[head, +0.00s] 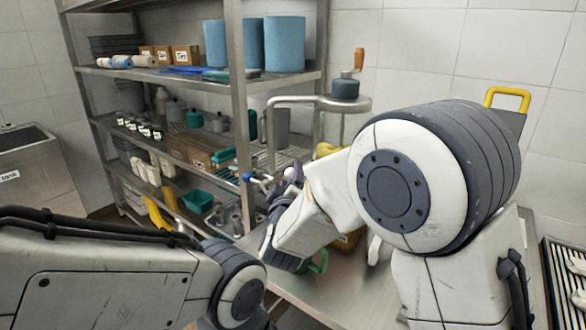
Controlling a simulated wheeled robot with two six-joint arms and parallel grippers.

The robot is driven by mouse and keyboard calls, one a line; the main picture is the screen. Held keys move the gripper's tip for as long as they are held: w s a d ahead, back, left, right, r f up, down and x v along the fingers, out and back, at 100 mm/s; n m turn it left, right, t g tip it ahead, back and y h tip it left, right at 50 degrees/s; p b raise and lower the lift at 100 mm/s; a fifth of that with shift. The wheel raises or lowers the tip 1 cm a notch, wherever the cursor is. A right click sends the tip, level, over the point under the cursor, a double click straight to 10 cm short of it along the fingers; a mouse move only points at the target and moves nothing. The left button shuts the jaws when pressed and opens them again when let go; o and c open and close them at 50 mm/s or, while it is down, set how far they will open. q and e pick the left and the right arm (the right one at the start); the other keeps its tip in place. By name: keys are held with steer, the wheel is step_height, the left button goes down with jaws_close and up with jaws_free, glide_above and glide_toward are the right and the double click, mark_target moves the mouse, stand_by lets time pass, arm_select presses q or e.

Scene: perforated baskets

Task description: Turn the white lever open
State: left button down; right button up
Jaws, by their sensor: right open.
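A small fitting with blue and red parts (248,177) shows near the steel pipe (271,135), in front of the shelf. A short pale piece adjoins it, but I cannot tell for certain that it is the white lever. My right gripper (288,178) is open, close to the right of this fitting. I cannot tell whether it touches anything. My right arm hides much of the area behind it. My left arm comes in at the lower left, and its gripper is not in view.
A metal shelf (180,75) with blue rolls (284,44), boxes and jars stands behind. A steel counter (345,290) lies below my right arm, with a green handle (319,262) on it.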

steer(key=w, duration=0.5)
steer(key=shift+d, duration=0.15)
jaws_close()
stand_by(1.3)
